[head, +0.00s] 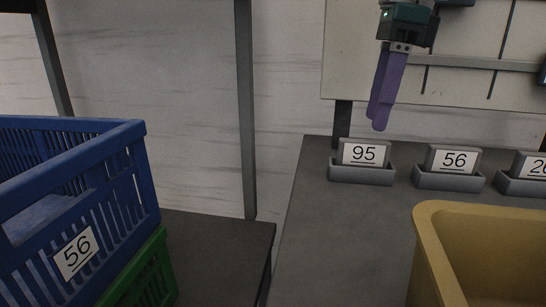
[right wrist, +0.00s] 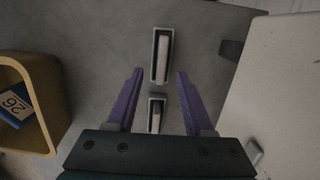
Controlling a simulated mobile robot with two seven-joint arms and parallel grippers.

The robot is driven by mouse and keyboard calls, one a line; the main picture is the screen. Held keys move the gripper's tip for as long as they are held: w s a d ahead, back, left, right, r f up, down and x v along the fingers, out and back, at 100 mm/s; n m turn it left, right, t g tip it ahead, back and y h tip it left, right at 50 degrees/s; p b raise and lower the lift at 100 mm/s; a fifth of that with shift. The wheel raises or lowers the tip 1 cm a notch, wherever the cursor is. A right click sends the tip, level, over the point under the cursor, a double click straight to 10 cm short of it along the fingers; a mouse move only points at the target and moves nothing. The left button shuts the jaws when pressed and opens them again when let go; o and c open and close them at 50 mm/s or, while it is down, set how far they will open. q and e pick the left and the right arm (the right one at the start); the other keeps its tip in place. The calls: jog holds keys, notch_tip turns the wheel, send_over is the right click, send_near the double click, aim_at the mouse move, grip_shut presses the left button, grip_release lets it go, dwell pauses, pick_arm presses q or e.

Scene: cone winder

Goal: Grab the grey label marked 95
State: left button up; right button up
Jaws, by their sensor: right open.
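The grey label marked 95 (head: 363,153) stands upright in a grey holder (head: 361,176) at the left end of a row on the dark table. From above, in the right wrist view, the label (right wrist: 162,56) is a pale strip in its holder, its number not readable. My left gripper is not in view.
The label marked 56 (head: 454,160) and another partly cut off (head: 530,167) stand right of it. A yellow bin (head: 431,233) is in front, a pale panel (head: 352,50) behind. A blue crate (head: 128,177) on a green crate (head: 150,270) is at left.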

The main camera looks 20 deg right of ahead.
aim_at(365, 140)
jog(key=f, duration=0.4)
jog(key=a+f+b, duration=0.1)
jog(key=f, duration=0.1)
jog(key=shift+w, duration=0.35)
jog(key=shift+r, duration=0.15)
grip_shut()
